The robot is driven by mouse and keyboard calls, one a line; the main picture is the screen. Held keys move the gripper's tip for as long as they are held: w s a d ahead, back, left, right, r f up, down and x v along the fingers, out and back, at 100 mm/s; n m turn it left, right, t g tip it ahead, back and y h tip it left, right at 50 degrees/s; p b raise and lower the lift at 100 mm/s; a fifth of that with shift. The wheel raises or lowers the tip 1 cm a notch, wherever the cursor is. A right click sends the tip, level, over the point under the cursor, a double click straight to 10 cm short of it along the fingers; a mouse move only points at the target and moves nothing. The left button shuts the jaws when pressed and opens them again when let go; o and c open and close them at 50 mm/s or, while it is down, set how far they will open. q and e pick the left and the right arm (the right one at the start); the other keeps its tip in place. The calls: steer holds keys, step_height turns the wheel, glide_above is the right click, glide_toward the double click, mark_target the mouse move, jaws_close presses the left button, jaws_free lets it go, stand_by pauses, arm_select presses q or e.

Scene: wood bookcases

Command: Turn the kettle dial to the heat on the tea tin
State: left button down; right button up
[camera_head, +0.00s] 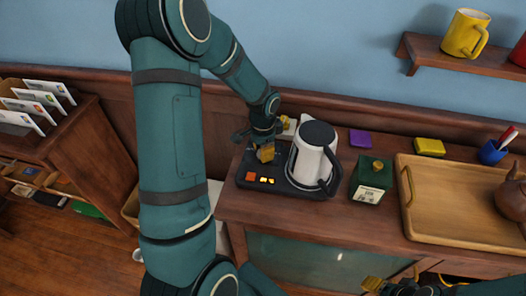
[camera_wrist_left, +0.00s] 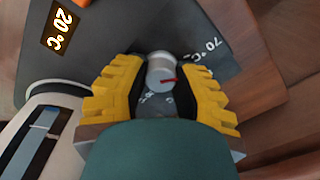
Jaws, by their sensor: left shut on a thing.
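The white kettle (camera_head: 307,160) with a dark lid stands on its dark base (camera_head: 243,172). The base has an orange button (camera_head: 250,176) and a lit display (camera_head: 267,180), which reads 20 °C in the left wrist view (camera_wrist_left: 60,27). My left gripper (camera_head: 265,153) is at the base's back left. In the wrist view its yellow fingers (camera_wrist_left: 160,88) are shut on the grey dial (camera_wrist_left: 159,68). The dial's red pointer faces right; a 70 °C mark (camera_wrist_left: 209,56) shows beyond it. The green tea tin (camera_head: 372,176) has a label too small to read. My right gripper (camera_head: 374,284) is partly cut off.
A wooden tray (camera_head: 440,236) with a brown teapot (camera_head: 512,198) lies right of the tin. A purple box (camera_head: 360,138), a yellow box (camera_head: 429,147) and a blue cup (camera_head: 493,153) stand at the back. The cabinet top is clear in front of the tin.

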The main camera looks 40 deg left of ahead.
arm_select(q)
steer(key=shift+n, duration=0.9)
steer(key=c, duration=0.7)
jaws_free()
step_height(320, 180, up, 12)
